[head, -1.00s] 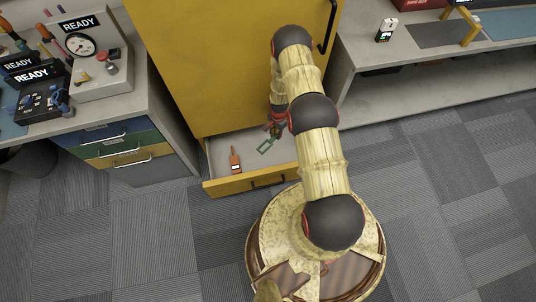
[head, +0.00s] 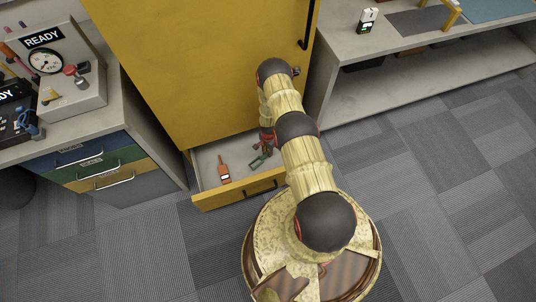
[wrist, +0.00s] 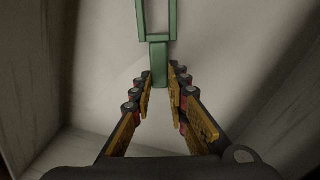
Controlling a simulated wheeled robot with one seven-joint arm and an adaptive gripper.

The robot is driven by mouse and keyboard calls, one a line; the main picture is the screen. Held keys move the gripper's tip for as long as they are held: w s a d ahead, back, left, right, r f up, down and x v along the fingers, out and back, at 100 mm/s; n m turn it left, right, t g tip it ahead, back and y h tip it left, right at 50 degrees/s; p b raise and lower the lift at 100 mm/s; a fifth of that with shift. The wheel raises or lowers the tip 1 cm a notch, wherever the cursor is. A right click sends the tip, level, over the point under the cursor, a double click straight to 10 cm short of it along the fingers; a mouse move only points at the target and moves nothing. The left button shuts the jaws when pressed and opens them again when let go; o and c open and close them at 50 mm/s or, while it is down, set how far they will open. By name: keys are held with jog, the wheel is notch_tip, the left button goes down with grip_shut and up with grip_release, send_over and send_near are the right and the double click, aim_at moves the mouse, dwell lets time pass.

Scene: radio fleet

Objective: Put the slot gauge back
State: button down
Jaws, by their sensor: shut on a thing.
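The slot gauge is a green piece with a slotted, fork-like frame (wrist: 157,18) and a narrower handle below it. In the wrist view my gripper (wrist: 160,82) is shut on the handle, one finger on each side. In the head view the slot gauge (head: 257,161) is low over or inside the open yellow drawer (head: 240,194), at its right part. I cannot tell whether it touches the drawer floor. My gripper (head: 266,146) is partly hidden by my arm there.
An orange-red tool (head: 224,173) with a white label lies in the left part of the drawer. The tall yellow cabinet (head: 200,70) rises behind. A bench with gauges and coloured drawers (head: 100,165) stands left; a grey shelf unit (head: 420,75) stands right.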

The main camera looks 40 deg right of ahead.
jog(key=shift+f, duration=0.85)
jog(key=shift+r, duration=0.1)
jog(key=c, duration=1.7)
grip_release()
jog(key=shift+c, duration=0.2)
notch_tip(320, 180, up, 12)
jog(key=p, duration=0.4)
